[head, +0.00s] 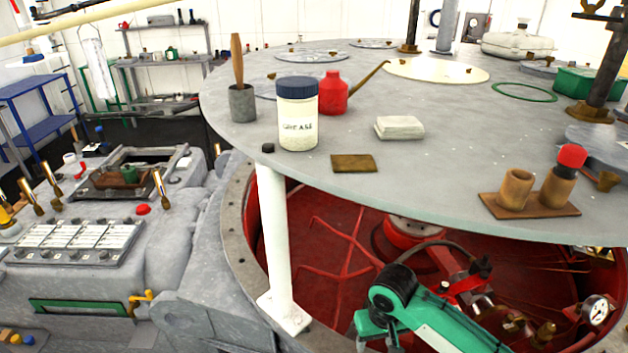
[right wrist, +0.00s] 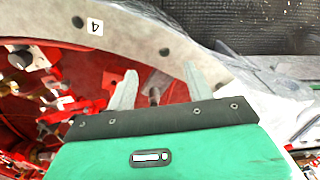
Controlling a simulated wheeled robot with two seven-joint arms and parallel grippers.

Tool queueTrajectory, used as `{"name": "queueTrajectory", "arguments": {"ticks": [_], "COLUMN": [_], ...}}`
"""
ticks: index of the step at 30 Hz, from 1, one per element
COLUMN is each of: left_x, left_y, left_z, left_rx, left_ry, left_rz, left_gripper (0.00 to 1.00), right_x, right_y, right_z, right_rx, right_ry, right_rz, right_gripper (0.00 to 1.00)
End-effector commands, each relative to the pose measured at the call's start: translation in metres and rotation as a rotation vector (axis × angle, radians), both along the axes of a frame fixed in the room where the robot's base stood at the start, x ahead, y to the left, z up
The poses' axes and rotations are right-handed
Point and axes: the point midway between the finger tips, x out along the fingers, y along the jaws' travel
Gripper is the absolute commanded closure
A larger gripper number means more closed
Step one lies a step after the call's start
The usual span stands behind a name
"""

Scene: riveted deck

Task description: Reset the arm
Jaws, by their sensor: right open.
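My right arm (head: 440,315), green with a black joint, comes in at the bottom right of the head view, below the round deck's edge. Its gripper (head: 377,340) hangs down at the bottom edge of that view, partly cut off. In the right wrist view the right gripper (right wrist: 160,85) has its two pale fingers spread apart with nothing between them. Beyond the fingers are a grey riveted rim and a red interior. My left gripper is in neither view.
The grey round deck (head: 450,165) overhangs the red pit (head: 330,230). A white post (head: 275,240) stands left of my arm, a pressure gauge (head: 597,310) to its right. A grease jar (head: 298,115), red oil can (head: 333,93) and wooden cup holder (head: 530,205) stand on the deck.

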Motion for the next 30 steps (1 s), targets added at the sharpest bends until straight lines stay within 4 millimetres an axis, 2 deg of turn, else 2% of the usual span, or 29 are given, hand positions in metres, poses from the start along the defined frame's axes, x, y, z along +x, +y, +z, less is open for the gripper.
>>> {"name": "queueTrajectory", "arguments": {"ticks": [11, 18, 23, 30], "left_x": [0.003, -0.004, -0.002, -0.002], "left_y": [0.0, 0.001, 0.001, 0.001], "left_z": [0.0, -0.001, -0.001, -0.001], "left_rx": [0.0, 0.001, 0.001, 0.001], "left_ry": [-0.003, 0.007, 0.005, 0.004], "left_rz": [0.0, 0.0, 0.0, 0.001], "left_gripper": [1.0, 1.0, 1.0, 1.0], "right_x": [-0.033, -0.07, -0.097, -0.14], "right_y": [0.021, 0.028, 0.02, -0.014], "right_z": [-0.013, -0.023, -0.026, -0.03], "right_rx": [0.095, 0.179, 0.208, 0.179], "right_ry": [-0.047, -0.117, -0.176, -0.25], "right_rz": [0.06, 0.087, 0.08, 0.035], "right_gripper": [0.47, 0.47, 0.47, 0.47]}}
